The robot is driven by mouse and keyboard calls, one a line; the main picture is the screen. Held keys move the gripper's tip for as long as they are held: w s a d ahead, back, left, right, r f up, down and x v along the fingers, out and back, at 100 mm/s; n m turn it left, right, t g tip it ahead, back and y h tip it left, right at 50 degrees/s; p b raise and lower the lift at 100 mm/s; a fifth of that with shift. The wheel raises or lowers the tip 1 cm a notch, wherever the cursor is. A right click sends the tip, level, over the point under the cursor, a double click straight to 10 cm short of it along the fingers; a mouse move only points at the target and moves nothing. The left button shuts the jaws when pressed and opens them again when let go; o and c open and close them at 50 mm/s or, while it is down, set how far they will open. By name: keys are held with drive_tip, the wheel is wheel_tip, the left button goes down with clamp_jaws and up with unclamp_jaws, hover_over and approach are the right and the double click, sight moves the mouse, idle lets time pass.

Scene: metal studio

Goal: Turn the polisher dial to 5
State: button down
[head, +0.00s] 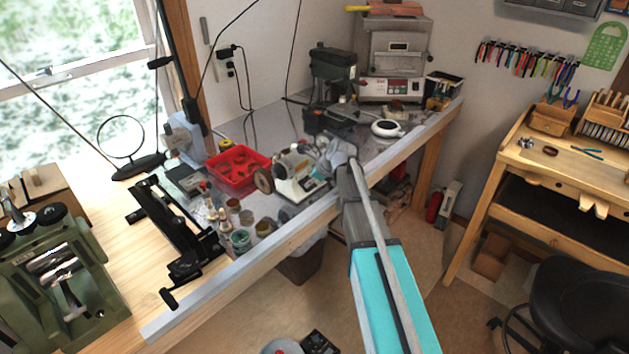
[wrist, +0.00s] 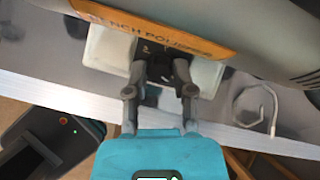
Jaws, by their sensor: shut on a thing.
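The bench polisher (head: 290,187) stands near the front edge of the metal-topped bench, with a pale base and a round wheel at its left end. In the wrist view its orange label strip (wrist: 200,35), partly reading "POLISHER", runs above its pale front face (wrist: 105,47). My gripper (wrist: 165,68) is shut on the small dark dial (wrist: 166,52) at the polisher's front. The fingers cover most of the dial, and I cannot read its numbers or pointer. In the head view my gripper (head: 322,168) reaches the polisher from the right, and the dial is hidden.
A red tray (head: 238,165) sits behind and left of the polisher. Several jars (head: 240,240) stand to its left along the bench edge. In the wrist view a pale hook-shaped piece (wrist: 262,105) lies to the right of my fingers. Open floor lies in front of the bench.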

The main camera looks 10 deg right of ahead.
drive_tip(key=shift+w+m, duration=0.2)
drive_tip(key=shift+m, duration=0.1)
drive_tip(key=shift+c, duration=2.3)
unclamp_jaws()
drive_tip(key=shift+f, duration=0.1)
drive_tip(key=shift+s, duration=0.15)
